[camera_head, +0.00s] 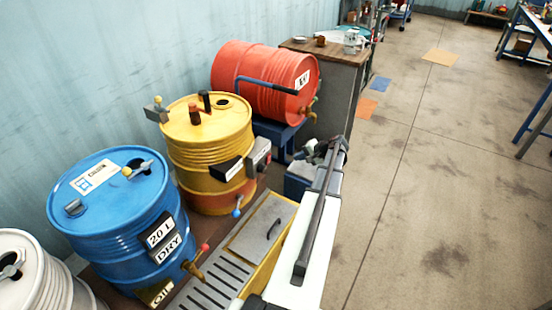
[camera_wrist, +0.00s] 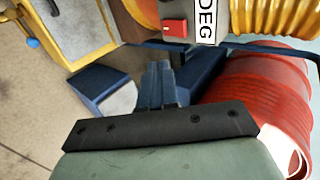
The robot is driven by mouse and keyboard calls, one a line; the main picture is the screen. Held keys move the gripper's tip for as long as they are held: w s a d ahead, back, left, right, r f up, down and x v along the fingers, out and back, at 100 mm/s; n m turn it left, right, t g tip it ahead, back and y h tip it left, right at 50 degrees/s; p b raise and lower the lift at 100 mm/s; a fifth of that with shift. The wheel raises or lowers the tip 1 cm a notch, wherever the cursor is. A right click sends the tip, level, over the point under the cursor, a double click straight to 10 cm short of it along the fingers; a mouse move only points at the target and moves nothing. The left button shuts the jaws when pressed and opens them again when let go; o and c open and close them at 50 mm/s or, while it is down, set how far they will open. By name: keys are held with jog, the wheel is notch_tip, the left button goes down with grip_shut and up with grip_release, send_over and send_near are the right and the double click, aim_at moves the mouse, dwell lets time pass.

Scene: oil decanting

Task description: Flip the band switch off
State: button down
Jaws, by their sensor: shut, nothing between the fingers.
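The yellow drum (camera_head: 205,125) stands between the blue and red drums, with an orange band (camera_head: 212,200) around its lower part. A grey box (camera_head: 258,152) is on its right side. In the wrist view a red switch (camera_wrist: 175,28) shows on a grey box; whether it is on or off I cannot tell. My gripper (camera_head: 328,150) is to the right of the box, apart from it. In the wrist view my gripper (camera_wrist: 160,68) is shut and empty, with its fingertips below the red switch and not touching it.
The red drum (camera_head: 255,80) lies on a blue stand (camera_head: 275,132), close to my gripper. The blue drum (camera_head: 110,205) and a slotted tray (camera_head: 210,285) are nearer. A cabinet (camera_head: 335,100) stands behind. The floor (camera_head: 440,190) to the right is clear.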

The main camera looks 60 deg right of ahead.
dwell(0.3)
send_near(270, 155)
jog(key=shift+w+a+f, duration=0.1)
jog(key=shift+w+f, duration=0.65)
jog(key=shift+f, duration=0.25)
jog(key=shift+w+d+f, duration=0.1)
jog(key=shift+w+f, duration=0.65)
jog(key=shift+f, duration=0.3)
jog(key=shift+w+a+f, duration=0.1)
jog(key=shift+w+f, duration=0.65)
jog(key=shift+f, duration=0.25)
jog(key=shift+w+r, duration=0.1)
jog(key=shift+w, duration=0.3)
jog(key=shift+r, duration=0.2)
jog(key=shift+r, duration=0.65)
